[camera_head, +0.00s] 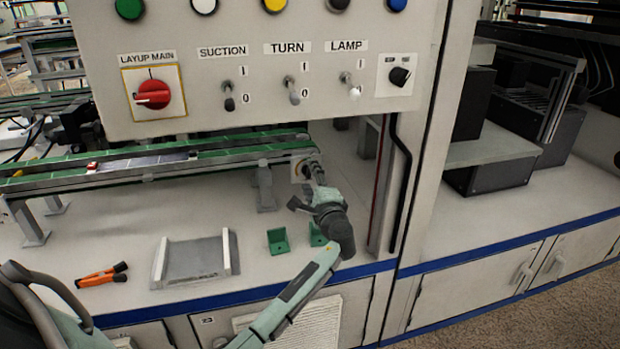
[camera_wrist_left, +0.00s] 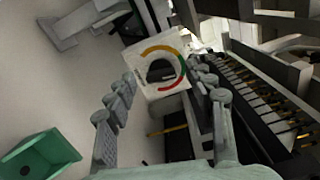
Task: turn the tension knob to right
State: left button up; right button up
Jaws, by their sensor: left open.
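The tension knob (camera_wrist_left: 161,72) is a dark knob on a white plate with a yellow, orange, green and red arc, seen in the left wrist view. In the head view its plate (camera_head: 298,170) shows at the right end of the green rail, partly hidden by my gripper. My left gripper (camera_head: 313,171) is open just in front of the plate. In the left wrist view the open fingers (camera_wrist_left: 165,84) stand to either side of the dial, with nothing between them; I cannot tell whether they touch it. My right gripper is not in view.
A control panel (camera_head: 290,65) with a red rotary switch (camera_head: 152,95) and several toggles hangs above the rail. Green brackets (camera_head: 278,241), a grey tray (camera_head: 195,262) and orange-handled pliers (camera_head: 102,275) lie on the bench. A post (camera_head: 392,190) stands to the right.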

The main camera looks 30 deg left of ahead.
pick_arm(q)
jog(key=v, duration=1.1)
jog(key=shift+s, duration=0.2)
jog(key=shift+d, duration=0.2)
